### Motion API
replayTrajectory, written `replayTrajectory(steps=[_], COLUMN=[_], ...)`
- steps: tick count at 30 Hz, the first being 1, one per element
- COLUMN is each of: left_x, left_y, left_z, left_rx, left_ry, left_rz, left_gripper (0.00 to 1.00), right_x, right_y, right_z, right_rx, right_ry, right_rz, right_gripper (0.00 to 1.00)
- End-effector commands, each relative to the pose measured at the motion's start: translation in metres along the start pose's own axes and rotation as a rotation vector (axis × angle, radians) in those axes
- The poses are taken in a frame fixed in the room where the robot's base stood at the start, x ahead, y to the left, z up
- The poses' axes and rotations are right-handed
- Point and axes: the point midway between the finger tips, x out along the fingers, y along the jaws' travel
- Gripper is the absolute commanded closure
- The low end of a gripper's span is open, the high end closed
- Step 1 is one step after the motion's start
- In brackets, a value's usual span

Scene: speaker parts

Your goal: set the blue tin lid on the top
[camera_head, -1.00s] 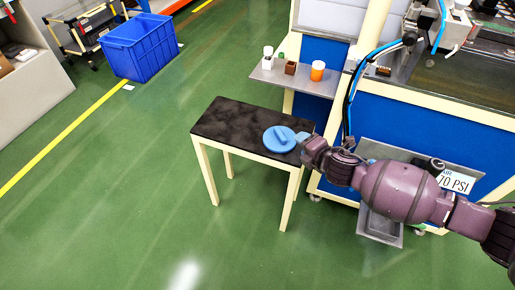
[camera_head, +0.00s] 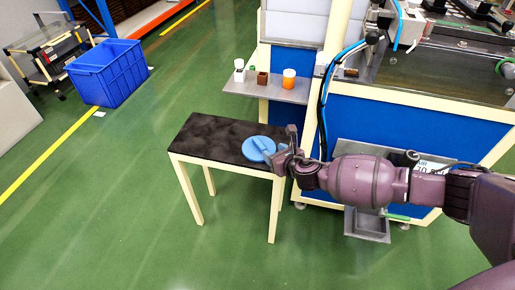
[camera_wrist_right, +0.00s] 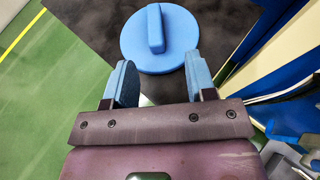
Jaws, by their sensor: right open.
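The blue tin lid (camera_head: 251,146) is a round disc with a raised bar handle. It lies flat, handle up, on the black table top (camera_head: 212,135), near its right end. In the right wrist view the lid (camera_wrist_right: 180,48) is just ahead of my right gripper (camera_wrist_right: 160,66). The right gripper is open and empty, its two blue-padded fingers apart and the handle between their lines, beyond the tips. In the head view the right gripper (camera_head: 274,154) is at the lid's right side and hides part of it. My left gripper is not in view.
A blue-panelled machine (camera_head: 405,137) stands close on the right. A blue crate (camera_head: 108,75) stands far left. Green floor in front is free.

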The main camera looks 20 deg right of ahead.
Motion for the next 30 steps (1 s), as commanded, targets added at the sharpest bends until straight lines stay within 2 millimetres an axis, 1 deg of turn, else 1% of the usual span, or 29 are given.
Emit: replayTrajectory(steps=[1, 5, 8, 11, 15, 18, 22, 27, 28, 30], left_x=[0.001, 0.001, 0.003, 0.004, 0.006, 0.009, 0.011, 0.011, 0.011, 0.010], left_y=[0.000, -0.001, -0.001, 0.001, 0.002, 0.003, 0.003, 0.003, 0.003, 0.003], left_z=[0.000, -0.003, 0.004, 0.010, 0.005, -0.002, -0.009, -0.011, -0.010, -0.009], left_rx=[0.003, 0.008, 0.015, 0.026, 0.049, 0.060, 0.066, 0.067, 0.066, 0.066], left_ry=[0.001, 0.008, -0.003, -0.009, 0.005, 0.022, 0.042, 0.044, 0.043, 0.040], left_rz=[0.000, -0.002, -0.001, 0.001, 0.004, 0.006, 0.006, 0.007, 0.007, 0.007], left_gripper=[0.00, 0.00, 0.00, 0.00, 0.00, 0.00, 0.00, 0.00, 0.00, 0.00], right_x=[0.005, 0.011, 0.019, 0.033, 0.050, 0.058, 0.061, 0.060, 0.060, 0.060], right_y=[0.000, 0.000, 0.002, 0.005, 0.006, 0.006, 0.006, 0.006, 0.006, 0.006], right_z=[-0.003, 0.000, -0.003, -0.006, -0.007, -0.004, -0.001, 0.002, 0.002, 0.001], right_rx=[0.001, 0.002, 0.003, 0.003, 0.003, 0.003, 0.003, 0.002, 0.002, 0.002], right_ry=[0.003, 0.000, 0.002, 0.006, 0.006, 0.004, 0.000, -0.002, -0.002, -0.002], right_rz=[0.000, 0.000, 0.000, 0.000, 0.000, 0.000, 0.000, 0.000, 0.000, 0.000], right_gripper=[0.49, 0.49, 0.49, 0.49, 0.49, 0.49, 0.49, 0.49, 0.52, 0.63])
